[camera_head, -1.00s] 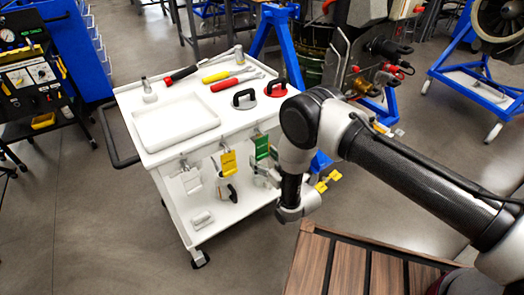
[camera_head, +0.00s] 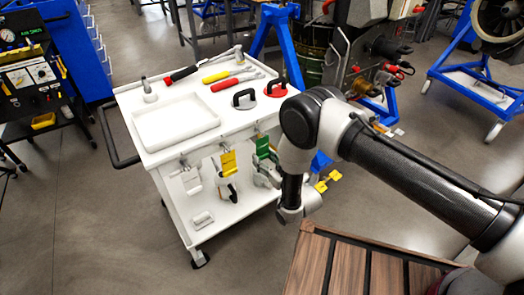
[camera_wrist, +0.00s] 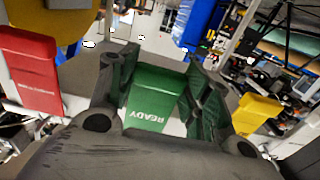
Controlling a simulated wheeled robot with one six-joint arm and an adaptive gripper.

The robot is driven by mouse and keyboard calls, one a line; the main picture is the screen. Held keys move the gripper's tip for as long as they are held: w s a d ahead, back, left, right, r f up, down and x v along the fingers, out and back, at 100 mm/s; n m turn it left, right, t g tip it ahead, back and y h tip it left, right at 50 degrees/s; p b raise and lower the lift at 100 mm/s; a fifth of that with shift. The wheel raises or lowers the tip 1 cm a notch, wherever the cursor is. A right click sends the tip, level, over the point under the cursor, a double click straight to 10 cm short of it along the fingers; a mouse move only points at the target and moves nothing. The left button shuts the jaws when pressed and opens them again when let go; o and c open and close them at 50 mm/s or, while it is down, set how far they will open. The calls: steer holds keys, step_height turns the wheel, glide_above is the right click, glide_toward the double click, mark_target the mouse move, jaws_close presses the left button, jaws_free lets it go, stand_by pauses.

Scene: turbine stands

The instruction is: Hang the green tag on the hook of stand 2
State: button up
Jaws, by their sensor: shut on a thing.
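The green tag (camera_head: 262,147) hangs at the front side of the white cart, on the right of a yellow tag. In the wrist view the green tag (camera_wrist: 155,98) shows the word READY upside down and lies between my two fingers. My gripper (camera_wrist: 160,85) is shut on it; the gripper (camera_head: 265,172) also shows at the cart front in the head view. Blue stands are in view, one behind the cart (camera_head: 262,40) and one at right (camera_head: 465,75). I cannot tell which is stand 2, and I cannot make out its hook.
A red tag (camera_wrist: 35,75) shows left in the wrist view. The cart top (camera_head: 225,122) holds tools and suction cups. A wooden slatted surface (camera_head: 330,262) lies below my arm.

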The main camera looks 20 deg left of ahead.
steer(key=shift+s+d, duration=0.3)
steer(key=shift+d, duration=0.1)
steer(key=shift+v, duration=1.3)
